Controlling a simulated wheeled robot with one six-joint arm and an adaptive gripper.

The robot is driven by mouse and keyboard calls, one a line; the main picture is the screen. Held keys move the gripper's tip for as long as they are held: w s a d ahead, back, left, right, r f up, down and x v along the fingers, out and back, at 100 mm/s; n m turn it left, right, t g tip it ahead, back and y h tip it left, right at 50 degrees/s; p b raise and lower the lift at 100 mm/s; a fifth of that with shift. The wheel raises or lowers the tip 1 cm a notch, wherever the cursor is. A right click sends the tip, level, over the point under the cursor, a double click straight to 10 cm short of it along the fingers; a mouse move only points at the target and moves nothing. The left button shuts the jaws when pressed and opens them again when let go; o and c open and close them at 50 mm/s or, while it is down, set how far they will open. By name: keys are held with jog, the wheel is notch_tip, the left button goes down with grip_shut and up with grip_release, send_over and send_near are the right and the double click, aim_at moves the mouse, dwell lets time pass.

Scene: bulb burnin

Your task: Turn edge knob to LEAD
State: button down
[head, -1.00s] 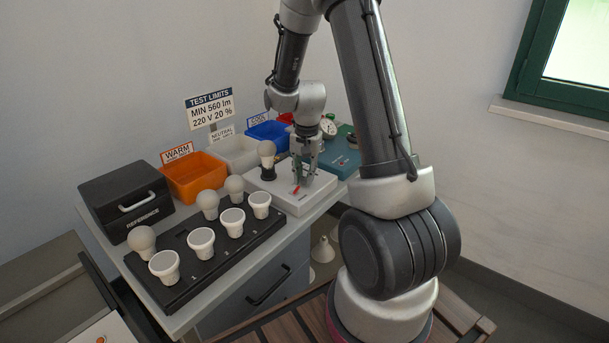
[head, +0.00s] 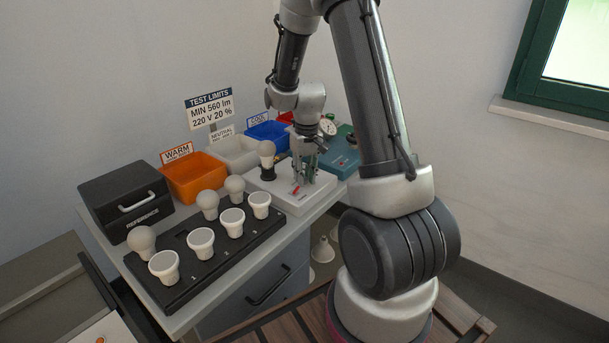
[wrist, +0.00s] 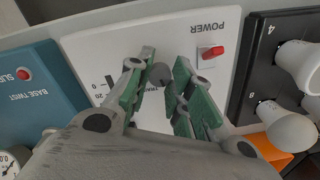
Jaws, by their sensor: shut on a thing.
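The edge knob (wrist: 160,74) is a small grey round knob on the white test panel (wrist: 98,48), seen between my fingers in the wrist view. My gripper (wrist: 164,66) points down at the panel and is shut on this knob, with a green-padded finger on each side. Small print beside the knob is partly hidden by the fingers, so I cannot read its setting. In the head view my gripper (head: 303,178) stands low over the panel (head: 318,194), and the knob is hidden there.
A red POWER switch (wrist: 211,52) sits on the panel close to my fingers. A bulb (head: 267,150) stands upright in the panel's socket. A black rack (head: 185,289) with several bulbs, an orange bin (head: 193,190) and a teal base-twist unit (wrist: 40,92) are nearby.

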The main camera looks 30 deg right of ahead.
aim_at(306, 178)
jog(key=shift+n, duration=1.6)
jog(key=c, duration=1.3)
grip_release()
jog(key=shift+o, duration=0.2)
notch_tip(306, 178, up, 12)
jog(key=shift+d, duration=0.25)
